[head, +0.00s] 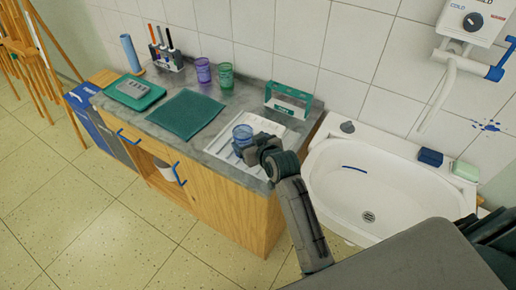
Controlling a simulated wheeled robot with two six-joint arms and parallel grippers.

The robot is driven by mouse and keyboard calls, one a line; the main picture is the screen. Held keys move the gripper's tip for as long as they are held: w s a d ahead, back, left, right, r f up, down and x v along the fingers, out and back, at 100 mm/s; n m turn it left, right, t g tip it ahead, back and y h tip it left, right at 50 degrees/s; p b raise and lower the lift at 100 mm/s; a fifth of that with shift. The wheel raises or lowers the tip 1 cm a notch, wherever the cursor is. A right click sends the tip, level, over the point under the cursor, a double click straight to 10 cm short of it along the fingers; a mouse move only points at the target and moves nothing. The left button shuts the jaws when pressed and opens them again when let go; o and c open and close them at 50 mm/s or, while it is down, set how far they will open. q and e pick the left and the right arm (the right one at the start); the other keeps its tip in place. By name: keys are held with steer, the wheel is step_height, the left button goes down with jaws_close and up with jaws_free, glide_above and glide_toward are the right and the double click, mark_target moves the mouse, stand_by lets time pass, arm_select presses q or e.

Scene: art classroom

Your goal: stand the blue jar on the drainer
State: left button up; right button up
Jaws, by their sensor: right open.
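The blue jar (242,133) is a small see-through blue jar. It looks upright on the white ridged drainer (272,127), near the drainer's left side at the counter's front. My right gripper (250,150) comes in from the lower right and is at the jar's lower right side. It is open. The fingertips partly cover the jar's lower part, so I cannot tell whether they touch it. My arm hides part of the drainer. My left gripper is not in view.
A green mat (186,114), a teal case (135,91), a purple jar (203,70) and a green jar (225,75) are on the counter. A teal rack (289,100) stands behind the drainer. The white sink (375,195) is to the right.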

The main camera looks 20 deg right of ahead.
steer(key=v, duration=0.6)
steer(key=shift+b, duration=0.4)
